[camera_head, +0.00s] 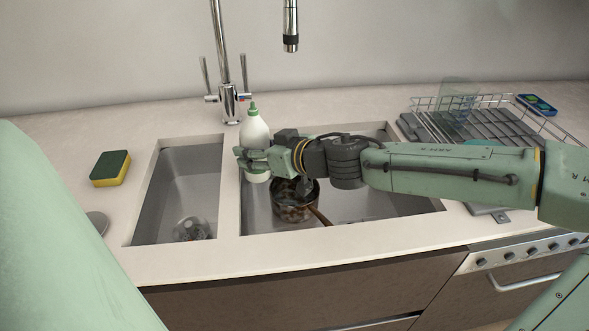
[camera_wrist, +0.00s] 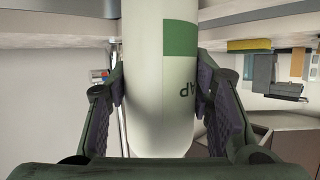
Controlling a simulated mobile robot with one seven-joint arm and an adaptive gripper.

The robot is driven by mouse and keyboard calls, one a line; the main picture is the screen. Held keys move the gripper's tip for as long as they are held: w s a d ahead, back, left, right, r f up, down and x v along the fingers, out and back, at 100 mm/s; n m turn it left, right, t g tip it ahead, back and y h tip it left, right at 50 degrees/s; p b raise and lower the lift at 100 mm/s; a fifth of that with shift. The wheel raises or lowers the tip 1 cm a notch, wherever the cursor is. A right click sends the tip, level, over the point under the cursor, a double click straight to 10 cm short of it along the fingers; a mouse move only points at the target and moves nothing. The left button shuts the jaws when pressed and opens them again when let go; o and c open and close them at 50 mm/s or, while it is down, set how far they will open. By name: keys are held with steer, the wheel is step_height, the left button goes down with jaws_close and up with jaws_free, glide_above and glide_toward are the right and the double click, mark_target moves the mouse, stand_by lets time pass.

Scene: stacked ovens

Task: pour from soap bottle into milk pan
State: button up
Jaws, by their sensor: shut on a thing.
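The soap bottle (camera_head: 254,130) is white with a green cap and stands about upright in the head view. My gripper (camera_head: 255,163) is shut around its lower half, above the left part of the larger sink basin. In the wrist view the bottle (camera_wrist: 160,90) sits between both finger pads, with a green label band and partly visible lettering. The milk pan (camera_head: 290,208) is dark and copper-toned, with a handle pointing to the lower right. It sits in the larger basin, below and right of the bottle. My wrist hides part of the pan's opening.
The larger basin (camera_head: 380,207) has bare room to the right of the pan. A narrow basin (camera_head: 180,180) lies left. A chrome tap (camera_head: 229,100) stands behind the bottle. A sponge (camera_head: 110,168) lies on the left counter. A dish rack (camera_head: 480,120) stands at right.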

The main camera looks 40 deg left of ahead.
mark_target(262, 132)
stand_by(0.3)
steer(key=shift+r+p, duration=0.3)
steer(key=shift+r, duration=2.25)
